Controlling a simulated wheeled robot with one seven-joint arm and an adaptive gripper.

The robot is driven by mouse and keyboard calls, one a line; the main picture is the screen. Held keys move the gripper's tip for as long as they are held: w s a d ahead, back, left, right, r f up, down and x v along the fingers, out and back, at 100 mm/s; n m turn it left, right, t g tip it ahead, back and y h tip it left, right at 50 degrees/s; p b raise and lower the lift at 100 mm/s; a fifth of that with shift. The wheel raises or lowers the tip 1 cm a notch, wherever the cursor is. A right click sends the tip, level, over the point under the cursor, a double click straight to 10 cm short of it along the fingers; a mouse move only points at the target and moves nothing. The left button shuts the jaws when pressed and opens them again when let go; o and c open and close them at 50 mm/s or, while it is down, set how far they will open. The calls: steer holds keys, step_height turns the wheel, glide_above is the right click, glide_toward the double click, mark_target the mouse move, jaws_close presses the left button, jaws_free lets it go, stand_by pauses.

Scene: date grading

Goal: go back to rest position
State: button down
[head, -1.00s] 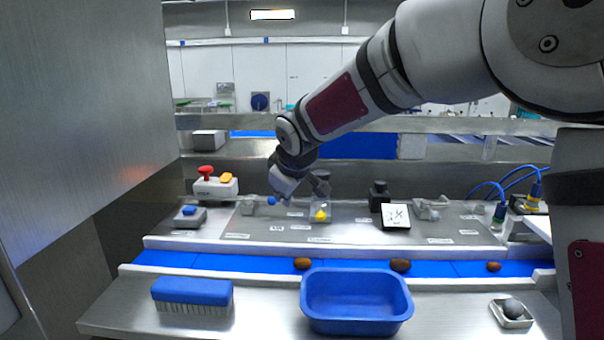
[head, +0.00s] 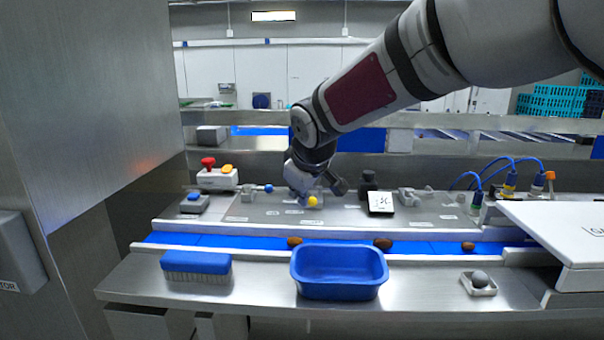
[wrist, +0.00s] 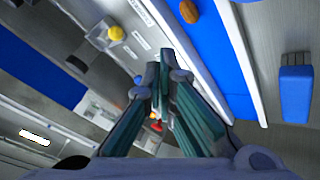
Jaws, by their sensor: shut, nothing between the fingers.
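My gripper (wrist: 168,66) is shut and empty in the wrist view, its teal-sided fingers close together over the line. In the head view my arm reaches from the upper right and the wrist bends down over the grey panel (head: 262,215) behind the belt. The fingertips are hard to make out there. A yellow ball (head: 312,201) shows just below the wrist; it also shows in the wrist view (wrist: 116,33), apart from the fingers.
A blue belt (head: 215,240) carries several brown dates (head: 383,243). In front are a blue tray (head: 340,290), a blue brush (head: 196,263) and a grey ball in a small holder (head: 480,279). A red button box (head: 217,178) stands left, a white surface (head: 560,228) right.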

steer(key=s+d+r+m+h+b, duration=0.25)
steer(key=s+d+m, duration=0.25)
steer(key=s+d, duration=0.85)
steer(key=s+d+f+m+g, duration=0.1)
steer(key=s+d+f+m, duration=0.1)
steer(key=s, duration=0.6)
steer(key=s+d+f+m+g+y, duration=0.1)
steer(key=s+d+f+m, duration=0.2)
steer(key=s, duration=0.6)
steer(key=shift+s+d+f+m+b, duration=0.15)
steer(key=shift+d+f+m+b, duration=0.15)
steer(key=shift+d+f+b, duration=0.15)
steer(key=shift+a, duration=0.1)
